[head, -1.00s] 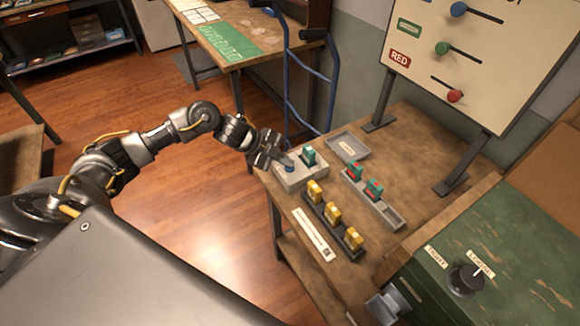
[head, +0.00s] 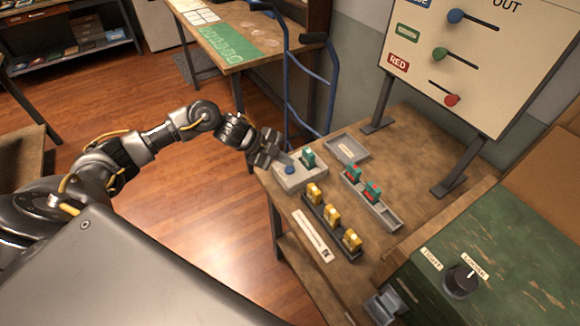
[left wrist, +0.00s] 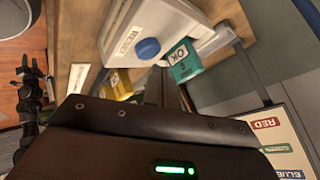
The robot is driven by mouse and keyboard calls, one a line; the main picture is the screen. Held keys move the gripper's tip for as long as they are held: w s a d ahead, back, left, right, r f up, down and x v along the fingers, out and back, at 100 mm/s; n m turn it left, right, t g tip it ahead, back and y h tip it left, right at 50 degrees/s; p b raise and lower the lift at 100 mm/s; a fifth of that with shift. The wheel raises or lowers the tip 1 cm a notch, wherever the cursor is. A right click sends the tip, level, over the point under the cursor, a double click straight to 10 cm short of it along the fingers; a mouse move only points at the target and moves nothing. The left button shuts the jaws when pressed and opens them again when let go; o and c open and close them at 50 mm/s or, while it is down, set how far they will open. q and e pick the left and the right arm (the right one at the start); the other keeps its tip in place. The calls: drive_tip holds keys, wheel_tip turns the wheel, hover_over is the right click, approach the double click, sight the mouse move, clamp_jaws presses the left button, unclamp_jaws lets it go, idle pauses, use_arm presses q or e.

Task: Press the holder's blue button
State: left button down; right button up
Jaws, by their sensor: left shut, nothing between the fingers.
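The holder (head: 310,180) is a light grey block at the near left corner of the wooden table. Its round blue button (head: 290,170) is on the left part of its top, and a green-teal piece (head: 308,158) stands in it beside the button. My left gripper (head: 284,159) has its fingers together and empty, just behind and above the button. The teal piece (left wrist: 183,62) there reads OK.
A dark rack with yellow pieces (head: 332,215) and a grey rack with red-and-teal pieces (head: 372,190) stand close by. An empty grey tray (head: 346,149) lies behind. A sloped board (head: 480,60) rises at the back, and a green cabinet (head: 500,270) is at right.

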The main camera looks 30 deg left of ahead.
sight(286, 169)
use_arm(q)
wheel_tip(286, 169, up, 5)
drive_tip(key=p, duration=0.4)
drive_tip(key=shift+p, duration=0.4)
idle(0.6)
